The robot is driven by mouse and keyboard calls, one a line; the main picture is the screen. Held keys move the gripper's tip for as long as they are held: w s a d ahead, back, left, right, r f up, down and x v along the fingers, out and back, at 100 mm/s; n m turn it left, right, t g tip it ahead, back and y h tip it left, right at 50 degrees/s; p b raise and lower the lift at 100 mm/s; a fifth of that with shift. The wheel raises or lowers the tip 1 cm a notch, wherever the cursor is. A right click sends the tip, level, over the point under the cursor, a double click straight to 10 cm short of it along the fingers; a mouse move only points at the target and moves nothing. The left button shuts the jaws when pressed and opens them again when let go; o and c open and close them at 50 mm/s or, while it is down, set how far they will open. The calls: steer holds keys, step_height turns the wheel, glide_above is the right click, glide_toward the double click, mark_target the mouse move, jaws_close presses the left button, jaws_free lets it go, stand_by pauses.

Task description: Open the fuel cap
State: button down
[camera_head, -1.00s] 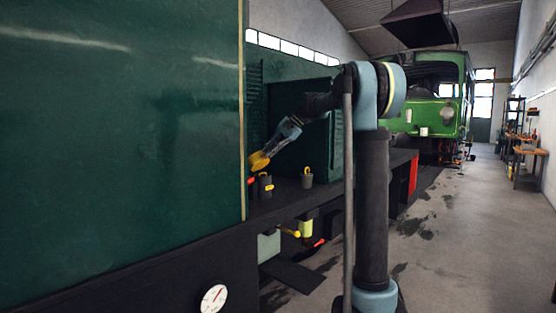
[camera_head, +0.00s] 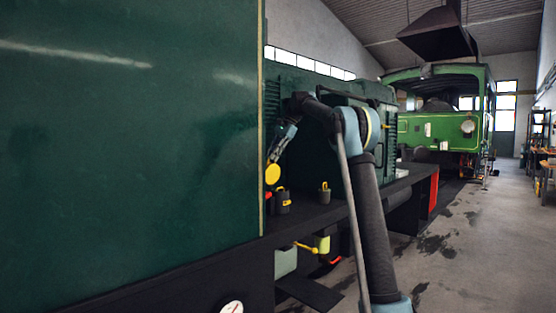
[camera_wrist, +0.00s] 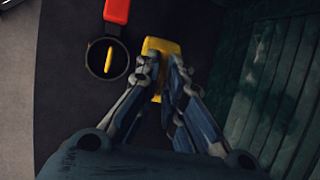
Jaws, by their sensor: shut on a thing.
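My gripper (camera_head: 275,155) is in front of the dark green tram body, above the black ledge. In the wrist view its fingers (camera_wrist: 163,78) are closed on a yellow piece (camera_wrist: 160,48), which I take for the fuel cap. I cannot tell whether the cap is still attached.
A red handle (camera_wrist: 117,10) is beside the round opening. Another black pot (camera_head: 324,194) stands further along the ledge. Green louvred panels (camera_wrist: 275,90) are close on the right in the wrist view. The workshop floor (camera_head: 450,240) on the right is clear.

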steer(key=shift+w+a, duration=0.65)
steer(key=shift+w, duration=0.1)
steer(key=c, duration=1.7)
jaws_free()
steer(key=shift+a, duration=0.1)
steer(key=shift+v, duration=3.75)
steer(key=shift+w, duration=0.1)
steer(key=shift+c, duration=0.6)
